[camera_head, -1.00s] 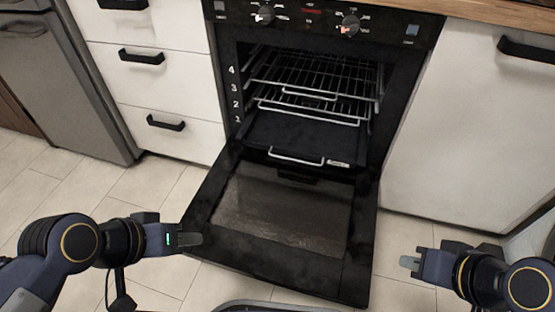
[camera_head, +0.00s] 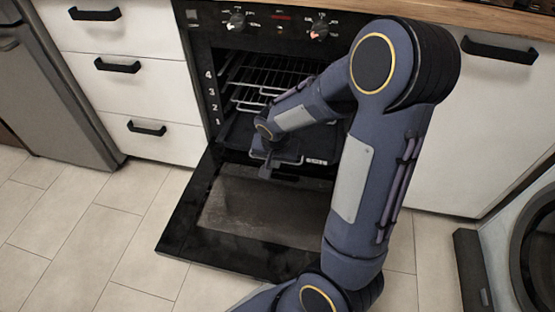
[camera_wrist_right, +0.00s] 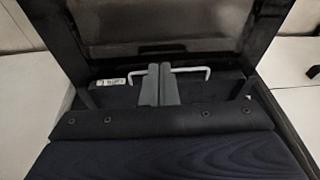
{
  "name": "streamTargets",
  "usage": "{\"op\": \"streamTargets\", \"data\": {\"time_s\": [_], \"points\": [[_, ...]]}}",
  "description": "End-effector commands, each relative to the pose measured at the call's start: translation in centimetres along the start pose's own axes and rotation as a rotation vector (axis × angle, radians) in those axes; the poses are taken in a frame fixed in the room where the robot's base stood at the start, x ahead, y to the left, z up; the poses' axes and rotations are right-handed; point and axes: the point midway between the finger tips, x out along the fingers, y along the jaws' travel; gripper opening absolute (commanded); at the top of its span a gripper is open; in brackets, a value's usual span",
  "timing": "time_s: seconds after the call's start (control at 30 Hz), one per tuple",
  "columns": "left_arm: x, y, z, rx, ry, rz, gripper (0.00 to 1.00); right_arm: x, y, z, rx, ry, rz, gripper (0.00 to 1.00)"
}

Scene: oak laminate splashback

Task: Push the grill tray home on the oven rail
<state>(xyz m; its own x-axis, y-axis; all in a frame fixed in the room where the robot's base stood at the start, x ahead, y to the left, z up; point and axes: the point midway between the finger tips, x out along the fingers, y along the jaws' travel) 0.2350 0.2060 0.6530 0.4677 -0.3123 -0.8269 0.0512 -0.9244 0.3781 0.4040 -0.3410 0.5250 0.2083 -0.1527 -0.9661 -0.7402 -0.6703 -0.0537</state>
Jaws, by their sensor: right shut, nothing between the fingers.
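The grill tray (camera_head: 243,130) is a dark tray low in the oven, near the rail marked 1, under two wire racks. Its front carries a pale label (camera_head: 316,161). In the wrist view its pale wire handle (camera_wrist_right: 195,70) shows on both sides of my fingers, and the label (camera_wrist_right: 112,82) is at the left. My right gripper (camera_head: 268,172) is at the tray's front, over the opened door. In the wrist view the fingers of the right gripper (camera_wrist_right: 160,70) are together and empty, at the middle of the handle. I cannot tell whether they touch it. My left gripper is out of view.
The oven door (camera_head: 232,218) is folded down in front of the oven. Wire racks (camera_head: 262,80) sit above the tray. White drawers (camera_head: 150,85) stand left, a white cupboard (camera_head: 480,130) right, and a washing machine (camera_head: 525,240) at lower right. Floor left of the door is clear.

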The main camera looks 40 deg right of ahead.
Motion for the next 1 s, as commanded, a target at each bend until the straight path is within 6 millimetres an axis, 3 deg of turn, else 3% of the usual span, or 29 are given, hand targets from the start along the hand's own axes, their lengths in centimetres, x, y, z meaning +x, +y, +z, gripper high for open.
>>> {"op": "streamTargets", "data": {"time_s": [0.1, 0.27, 0.43, 0.8, 1.0], "points": [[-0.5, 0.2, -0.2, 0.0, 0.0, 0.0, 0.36, 2.2, -0.3, -1.1, 0.026, 0.023, 0.05, 0.0], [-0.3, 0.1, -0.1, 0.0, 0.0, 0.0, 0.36, 3.9, -0.4, -1.6, 0.044, 0.038, 0.07, 0.0], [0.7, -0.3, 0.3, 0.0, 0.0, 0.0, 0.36, 6.4, -0.2, -1.6, 0.045, 0.036, 0.072, 0.0], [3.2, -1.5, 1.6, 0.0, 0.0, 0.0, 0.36, 14.2, 0.4, -1.8, 0.045, 0.035, 0.071, 0.0], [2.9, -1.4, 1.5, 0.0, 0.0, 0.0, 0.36, 14.2, 0.5, -4.9, 0.048, 0.038, 0.068, 0.0]]}}
